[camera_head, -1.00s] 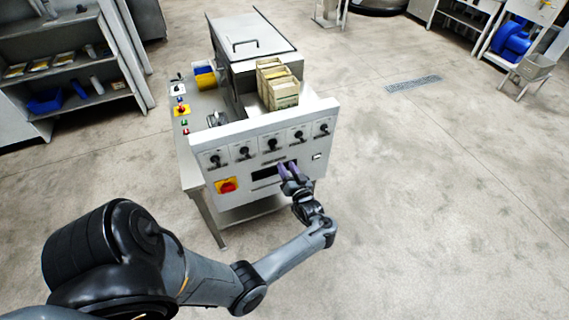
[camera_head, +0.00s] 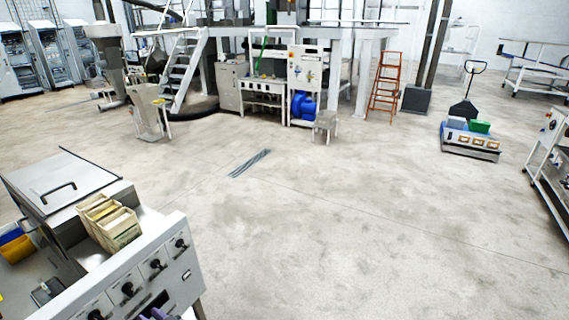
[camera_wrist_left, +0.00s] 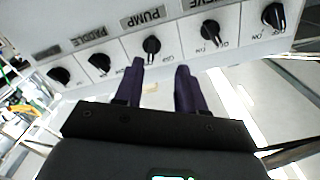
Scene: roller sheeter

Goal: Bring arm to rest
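My left gripper (camera_wrist_left: 160,67) shows from behind in the left wrist view. Its two purple fingers are apart with nothing between them. The fingertips are in front of the control panel (camera_wrist_left: 110,80), just below the knob labelled PUMP (camera_wrist_left: 151,45); I cannot tell whether they touch it. The rest of my left arm is out of that view. My right gripper is in neither view.
The machine carries cardboard boxes (camera_head: 108,222) and a lidded metal housing (camera_head: 62,185). A floor grate (camera_head: 249,163) lies beyond it. A pallet truck with bins (camera_head: 470,138) and an orange ladder (camera_head: 385,84) stand farther off. The middle floor is clear.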

